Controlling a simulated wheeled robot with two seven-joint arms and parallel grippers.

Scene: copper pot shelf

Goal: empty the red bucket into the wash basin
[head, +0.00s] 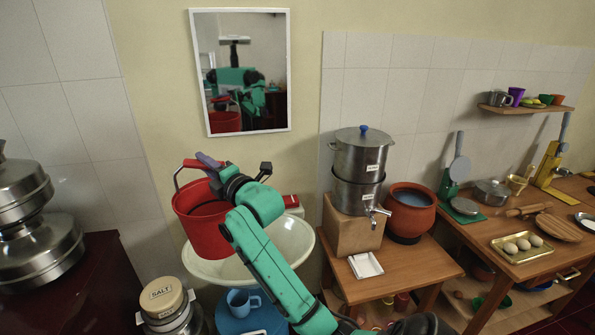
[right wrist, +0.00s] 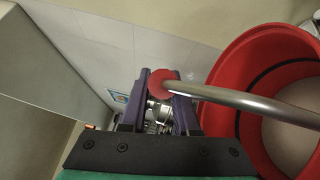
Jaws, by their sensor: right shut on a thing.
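The red bucket (head: 202,228) hangs over the left part of the wide cream wash basin (head: 292,250) in the head view, looking roughly upright. My right gripper (head: 208,161) is shut on the bucket's handle above its rim. In the right wrist view, the purple fingers of the gripper (right wrist: 166,103) close around the handle's red grip, and a metal bar runs right across the bucket (right wrist: 232,75). A pale grey area with a dark ring shows inside it; I cannot tell whether that is liquid. My left gripper is not in view.
A mirror (head: 241,72) hangs on the wall behind the bucket. A blue mug (head: 243,302) stands below the basin. A salt jar (head: 163,299) is at lower left. A steel water dispenser (head: 358,165) and a clay pot (head: 410,210) stand on the wooden table right of the basin.

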